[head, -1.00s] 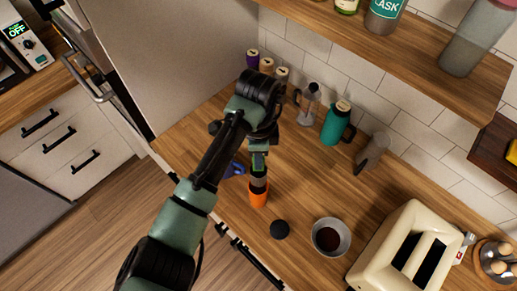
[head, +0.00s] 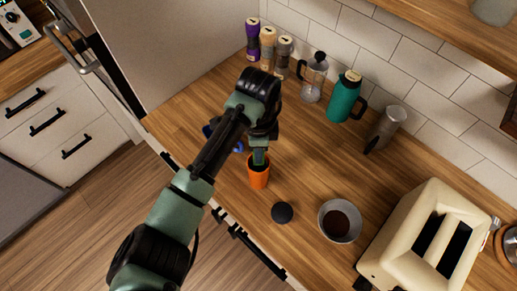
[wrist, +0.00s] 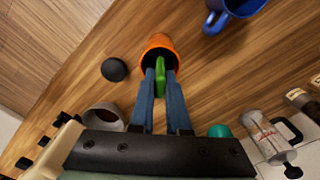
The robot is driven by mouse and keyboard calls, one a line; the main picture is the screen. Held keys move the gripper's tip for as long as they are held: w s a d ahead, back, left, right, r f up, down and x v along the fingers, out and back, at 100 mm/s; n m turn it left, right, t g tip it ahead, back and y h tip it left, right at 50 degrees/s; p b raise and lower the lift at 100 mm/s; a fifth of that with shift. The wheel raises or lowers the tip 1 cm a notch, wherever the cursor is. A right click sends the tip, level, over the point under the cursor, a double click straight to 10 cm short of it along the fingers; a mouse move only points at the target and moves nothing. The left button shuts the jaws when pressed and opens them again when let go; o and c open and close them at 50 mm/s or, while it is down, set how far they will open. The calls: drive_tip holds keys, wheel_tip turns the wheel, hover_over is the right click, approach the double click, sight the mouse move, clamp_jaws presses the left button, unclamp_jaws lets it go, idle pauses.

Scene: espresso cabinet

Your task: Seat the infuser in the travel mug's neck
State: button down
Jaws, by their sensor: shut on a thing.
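The orange travel mug (head: 258,176) stands upright on the wooden counter; in the wrist view its open mouth (wrist: 158,42) faces my gripper. My gripper (wrist: 160,80) is shut on the green handle of the infuser (wrist: 160,72), directly above the mug's mouth. In the head view my gripper (head: 260,152) is right over the mug. The infuser's body is down inside the mug and hidden. Whether the infuser rests on the rim cannot be told.
A round black lid (head: 282,212) and a grey bowl with dark contents (head: 339,222) lie to the right. A cream toaster (head: 425,245) is beyond. A blue mug (wrist: 235,8) is close by.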

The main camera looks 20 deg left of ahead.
drive_tip(key=shift+f, duration=0.5)
drive_tip(key=c, duration=0.8)
unclamp_jaws()
